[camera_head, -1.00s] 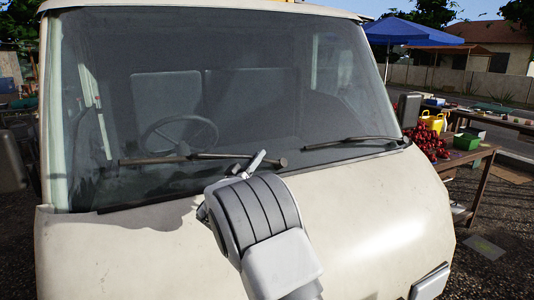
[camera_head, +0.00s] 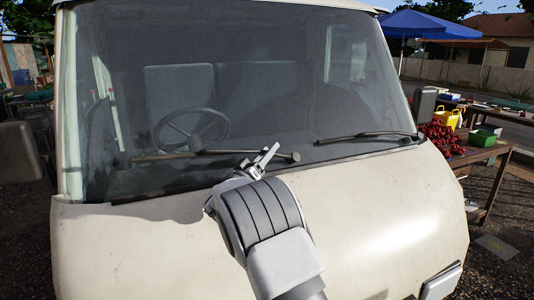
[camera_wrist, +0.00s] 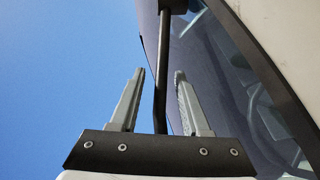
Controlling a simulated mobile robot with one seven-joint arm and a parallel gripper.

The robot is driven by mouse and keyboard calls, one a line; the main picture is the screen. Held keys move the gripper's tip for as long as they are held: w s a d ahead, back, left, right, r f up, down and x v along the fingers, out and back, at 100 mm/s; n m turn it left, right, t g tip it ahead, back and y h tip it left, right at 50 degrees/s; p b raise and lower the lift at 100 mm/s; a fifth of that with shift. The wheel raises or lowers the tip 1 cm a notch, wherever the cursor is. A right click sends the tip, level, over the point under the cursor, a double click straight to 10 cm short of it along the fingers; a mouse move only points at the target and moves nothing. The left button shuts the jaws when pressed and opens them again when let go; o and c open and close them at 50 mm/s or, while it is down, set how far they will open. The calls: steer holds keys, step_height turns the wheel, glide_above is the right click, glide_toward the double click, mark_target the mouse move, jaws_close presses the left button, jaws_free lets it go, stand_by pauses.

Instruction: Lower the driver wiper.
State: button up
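The driver wiper (camera_head: 225,152) is a dark, thin arm in front of the steering wheel, low across the left half of the windshield. It seems to stand off the glass, but the gap is hard to judge. My gripper (camera_head: 267,159) is near its right end. In the wrist view, my gripper (camera_wrist: 158,90) has its two grey fingers apart. The dark wiper rod (camera_wrist: 161,80) runs between them, with space to each finger. Whether anything touches is not clear.
The windshield (camera_head: 250,80) rises behind the wiper, above the cream van front (camera_head: 380,210). A second wiper (camera_head: 370,136) lies low on the right half. A table with red fruit (camera_head: 440,140) stands at the right. A blue canopy (camera_head: 425,25) is farther back.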

steer(key=b+v, duration=0.1)
steer(key=v, duration=1.6)
steer(key=shift+s+a+b, duration=0.15)
steer(key=shift+s+b, duration=0.05)
steer(key=shift+b, duration=0.15)
